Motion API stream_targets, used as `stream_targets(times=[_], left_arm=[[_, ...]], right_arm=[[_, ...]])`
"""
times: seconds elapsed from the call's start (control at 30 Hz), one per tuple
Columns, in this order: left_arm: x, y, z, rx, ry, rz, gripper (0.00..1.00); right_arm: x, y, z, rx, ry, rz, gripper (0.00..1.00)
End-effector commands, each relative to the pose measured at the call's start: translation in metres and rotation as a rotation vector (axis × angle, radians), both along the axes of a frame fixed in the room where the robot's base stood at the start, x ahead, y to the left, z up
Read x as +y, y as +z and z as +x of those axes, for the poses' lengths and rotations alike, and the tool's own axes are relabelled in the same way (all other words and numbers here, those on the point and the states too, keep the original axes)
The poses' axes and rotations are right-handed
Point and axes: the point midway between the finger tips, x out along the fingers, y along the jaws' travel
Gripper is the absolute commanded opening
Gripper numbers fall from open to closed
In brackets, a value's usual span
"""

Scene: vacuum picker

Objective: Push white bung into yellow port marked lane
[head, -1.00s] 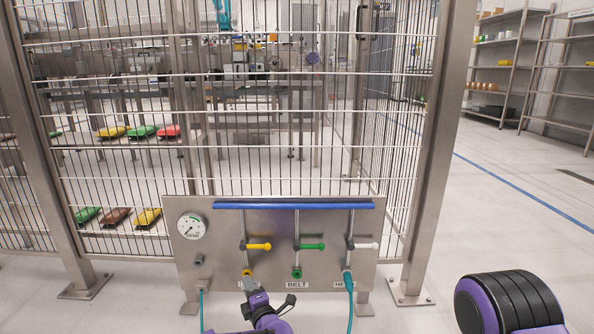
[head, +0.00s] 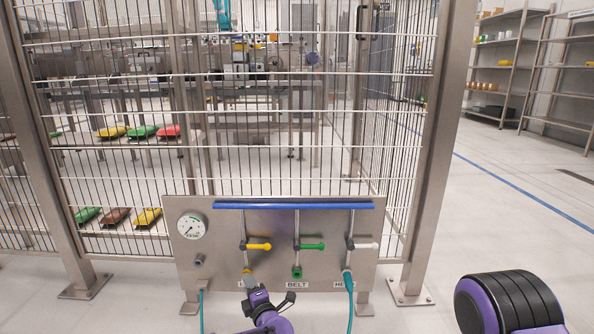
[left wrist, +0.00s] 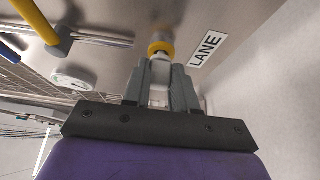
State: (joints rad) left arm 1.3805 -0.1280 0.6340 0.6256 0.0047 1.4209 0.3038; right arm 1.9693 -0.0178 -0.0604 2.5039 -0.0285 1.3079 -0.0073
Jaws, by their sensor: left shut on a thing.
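The yellow port (left wrist: 161,48) is on the steel panel beside the LANE label (left wrist: 206,50) in the left wrist view. In the head view only a bit of the port (head: 247,270) shows above my fingers. My left gripper (left wrist: 162,72) is shut on the white bung (left wrist: 160,63), whose pale end shows between the fingertips. The bung is lined up with the port's mouth and appears to meet it; how deep it sits is hidden. In the head view my left gripper (head: 250,280) reaches up to the panel from below and hides the bung. My right gripper is out of view.
The panel (head: 215,277) also carries a green port (head: 297,272) marked BELT, a port with a teal hose (head: 350,300), yellow, green and white valve handles, and a gauge (head: 192,226). A mesh fence (head: 300,175) stands behind.

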Motion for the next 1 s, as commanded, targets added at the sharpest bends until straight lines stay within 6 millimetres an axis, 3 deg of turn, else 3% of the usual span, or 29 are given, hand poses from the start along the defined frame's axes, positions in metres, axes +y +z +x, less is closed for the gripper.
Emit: stream_targets(times=[0.47,0.5,0.6,0.87,1.0], left_arm=[[0.0,0.0,0.007,0.0,0.0,-0.001,0.0],[0.0,0.0,0.008,0.0,0.0,0.0,0.3],[0.0,0.0,0.008,0.0,0.0,0.0,0.56],[-0.001,0.0,0.007,0.001,-0.001,0.0,0.56],[-0.006,0.005,-0.001,0.004,-0.003,0.0,0.56]], right_arm=[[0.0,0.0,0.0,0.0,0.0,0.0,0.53],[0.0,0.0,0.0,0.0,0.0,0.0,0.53],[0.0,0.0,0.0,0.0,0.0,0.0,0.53],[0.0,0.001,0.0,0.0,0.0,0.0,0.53],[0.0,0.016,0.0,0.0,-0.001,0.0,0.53]])
